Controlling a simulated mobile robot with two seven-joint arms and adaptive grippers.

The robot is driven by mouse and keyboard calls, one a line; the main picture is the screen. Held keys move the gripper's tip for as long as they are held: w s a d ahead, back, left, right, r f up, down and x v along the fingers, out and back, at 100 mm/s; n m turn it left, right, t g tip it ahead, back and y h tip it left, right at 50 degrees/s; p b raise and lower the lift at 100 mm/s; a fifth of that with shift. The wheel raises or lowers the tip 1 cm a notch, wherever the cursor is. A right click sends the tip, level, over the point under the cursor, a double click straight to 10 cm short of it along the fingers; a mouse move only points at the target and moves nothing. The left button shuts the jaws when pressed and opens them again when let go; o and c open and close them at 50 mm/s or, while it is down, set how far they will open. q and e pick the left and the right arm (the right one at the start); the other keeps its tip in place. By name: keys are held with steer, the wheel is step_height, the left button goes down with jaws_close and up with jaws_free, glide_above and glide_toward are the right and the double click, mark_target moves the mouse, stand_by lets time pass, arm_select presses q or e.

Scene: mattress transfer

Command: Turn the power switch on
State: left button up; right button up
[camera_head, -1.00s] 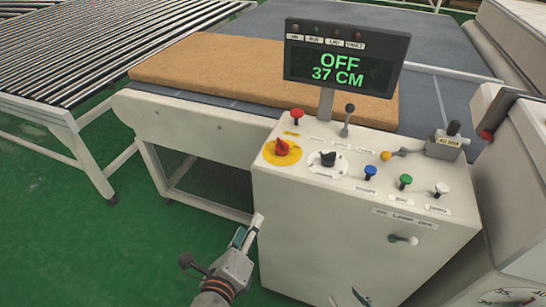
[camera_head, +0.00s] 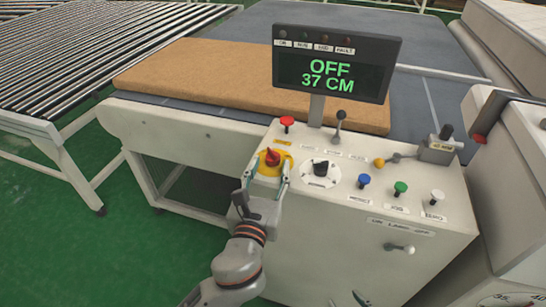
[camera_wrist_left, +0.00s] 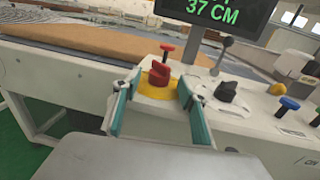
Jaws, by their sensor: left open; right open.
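The power switch is most likely the red rotary knob (camera_head: 272,157) on a yellow round plate (camera_head: 262,167), at the left of the white control panel. In the left wrist view the knob (camera_wrist_left: 160,73) shows between the fingers, just beyond their tips. My left gripper (camera_head: 268,168) is open and empty, with one finger on each side of the yellow plate; I cannot tell whether it touches the panel. The display (camera_head: 333,66) reads "OFF" and "37 CM". A small bit of my right gripper (camera_head: 361,298) may show at the bottom edge; its fingers are not clear.
A red button (camera_head: 287,122), a black knob (camera_head: 320,169), an upright lever (camera_head: 338,125) and blue, green and white buttons (camera_head: 400,187) stand on the panel nearby. A tan mattress (camera_head: 220,75) lies on the table behind. Green floor lies open at left.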

mark_target(271, 162)
arm_select(q)
steer(key=shift+x, duration=2.15)
steer(key=c, duration=1.1)
steer(key=shift+a, duration=0.1)
